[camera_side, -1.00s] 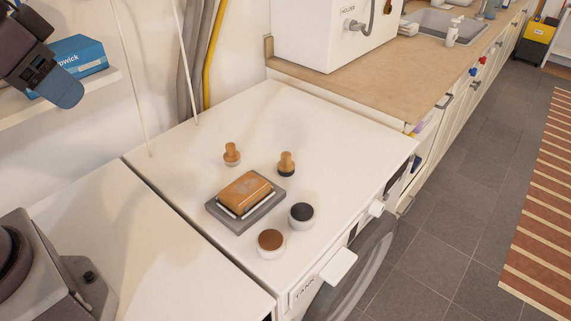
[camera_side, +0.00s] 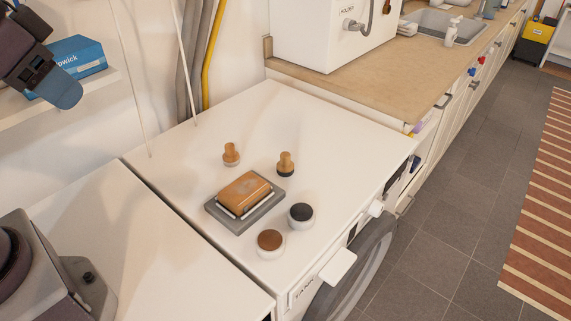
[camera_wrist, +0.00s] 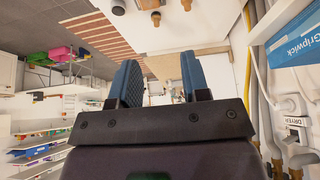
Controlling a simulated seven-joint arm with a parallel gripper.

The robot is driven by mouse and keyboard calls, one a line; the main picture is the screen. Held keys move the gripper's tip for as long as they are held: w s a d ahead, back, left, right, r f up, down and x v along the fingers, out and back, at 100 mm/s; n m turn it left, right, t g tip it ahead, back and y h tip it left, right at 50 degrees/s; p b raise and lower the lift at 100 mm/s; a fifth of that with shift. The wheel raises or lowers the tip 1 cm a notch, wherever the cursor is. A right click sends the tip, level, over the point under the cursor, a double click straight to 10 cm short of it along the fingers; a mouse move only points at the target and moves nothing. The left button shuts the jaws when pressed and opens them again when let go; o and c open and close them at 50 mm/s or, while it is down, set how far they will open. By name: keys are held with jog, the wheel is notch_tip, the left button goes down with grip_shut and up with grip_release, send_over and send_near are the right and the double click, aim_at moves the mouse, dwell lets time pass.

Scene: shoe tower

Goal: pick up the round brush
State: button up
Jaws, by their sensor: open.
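Two small round brushes with upright wooden handles stand on the white machine top in the side view. One brush (camera_side: 231,155) has a pale base; the other brush (camera_side: 285,164) has a dark base. I cannot tell which one the task means. My gripper (camera_side: 62,88) is at the upper left, by the shelf, well away from both brushes. In the wrist view my gripper (camera_wrist: 158,82) has its two blue fingers apart with nothing between them. Small wooden-coloured shapes are at that view's top edge, too cut off to tell apart.
A wood-backed block (camera_side: 244,192) lies on a grey tray (camera_side: 236,226) in front of the brushes. A brown-topped round pot (camera_side: 271,243) and a dark-topped pot (camera_side: 301,215) stand nearby. A blue box (camera_side: 80,58) sits on the shelf beside my gripper. The machine top behind the brushes is clear.

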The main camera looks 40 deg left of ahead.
jog(key=o, duration=0.6)
